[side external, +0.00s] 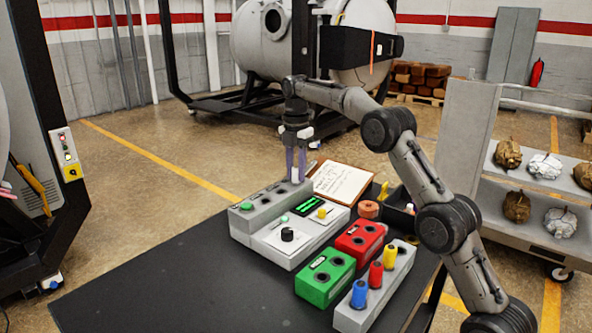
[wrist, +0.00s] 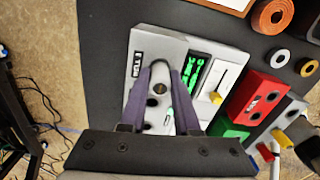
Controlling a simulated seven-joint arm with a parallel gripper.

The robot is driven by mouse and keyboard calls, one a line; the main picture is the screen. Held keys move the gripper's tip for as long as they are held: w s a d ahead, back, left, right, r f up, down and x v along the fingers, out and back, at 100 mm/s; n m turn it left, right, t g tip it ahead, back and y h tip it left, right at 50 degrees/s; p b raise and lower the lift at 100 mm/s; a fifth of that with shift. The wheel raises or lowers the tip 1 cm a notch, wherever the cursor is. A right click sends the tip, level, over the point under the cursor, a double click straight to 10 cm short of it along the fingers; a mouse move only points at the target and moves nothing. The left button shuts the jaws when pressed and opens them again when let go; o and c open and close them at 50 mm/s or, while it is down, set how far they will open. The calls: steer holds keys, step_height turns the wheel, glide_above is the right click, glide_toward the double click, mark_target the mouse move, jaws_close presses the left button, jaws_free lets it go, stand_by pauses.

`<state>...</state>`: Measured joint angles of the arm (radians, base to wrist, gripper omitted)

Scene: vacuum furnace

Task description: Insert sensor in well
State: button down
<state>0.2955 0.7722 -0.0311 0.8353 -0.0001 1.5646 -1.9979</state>
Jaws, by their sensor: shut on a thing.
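My gripper (side external: 297,176) points down over the far end of a long grey block (side external: 263,212) with dark round wells along its top. The block also shows in the wrist view (wrist: 147,42), with a printed label. The purple fingers (wrist: 160,76) are closed in on a small dark round piece (wrist: 158,88), seen end-on and mostly hidden; I take it to be the sensor. Whether its lower end is inside a well or just above it, I cannot tell. A green cap (side external: 246,206) sits at the block's near end.
A control panel (side external: 278,245) with a screen, knob and buttons adjoins the block. Red (side external: 361,239) and green (side external: 325,276) boxes and a grey rack (side external: 347,318) with blue, red and yellow plugs stand right. A clipboard (side external: 341,182) lies behind. The table's left front (side external: 170,285) is clear.

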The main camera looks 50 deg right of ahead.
steer(key=shift+c, duration=0.8)
jaws_free()
steer(key=shift+r, duration=2.95)
